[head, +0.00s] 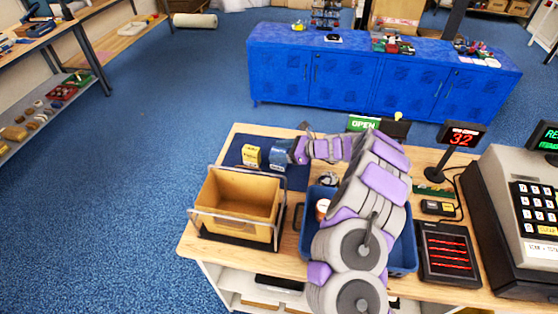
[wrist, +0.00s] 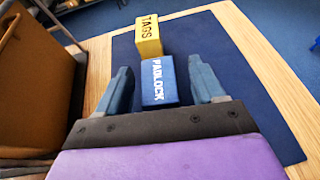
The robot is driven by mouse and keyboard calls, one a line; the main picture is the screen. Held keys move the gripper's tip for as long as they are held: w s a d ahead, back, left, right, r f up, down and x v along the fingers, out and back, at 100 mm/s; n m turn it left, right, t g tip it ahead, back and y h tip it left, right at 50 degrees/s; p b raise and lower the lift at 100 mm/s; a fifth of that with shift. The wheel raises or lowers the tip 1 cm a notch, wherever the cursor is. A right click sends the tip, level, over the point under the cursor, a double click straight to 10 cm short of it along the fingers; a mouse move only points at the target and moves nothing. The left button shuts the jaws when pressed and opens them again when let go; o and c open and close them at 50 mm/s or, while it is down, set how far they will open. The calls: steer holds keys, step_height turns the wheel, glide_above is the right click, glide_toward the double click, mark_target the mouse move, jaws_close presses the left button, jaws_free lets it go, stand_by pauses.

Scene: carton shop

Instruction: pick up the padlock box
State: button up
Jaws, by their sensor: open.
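The padlock box is a small blue carton with white PADLOCK lettering. In the wrist view the padlock box (wrist: 160,82) stands on a dark blue mat (wrist: 222,52), between the two spread fingers of my gripper (wrist: 162,88). The fingers lie to its left and right, with a gap visible on each side. In the head view the padlock box (head: 279,158) shows just left of my gripper (head: 290,152), which partly covers it. A yellow box marked TAGS (wrist: 148,36) stands just beyond it; it also shows in the head view (head: 251,156).
A tan bin in a metal frame (head: 238,200) stands at the counter's left front. A blue tray (head: 402,262) lies under my arm. A card reader (head: 447,254) and cash register (head: 520,205) are to the right. The wooden counter (wrist: 262,45) borders the mat.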

steer(key=shift+x, duration=1.35)
steer(key=shift+s+r, duration=0.1)
steer(key=shift+c, duration=0.3)
steer(key=shift+d, duration=0.1)
steer(key=c, duration=1.1)
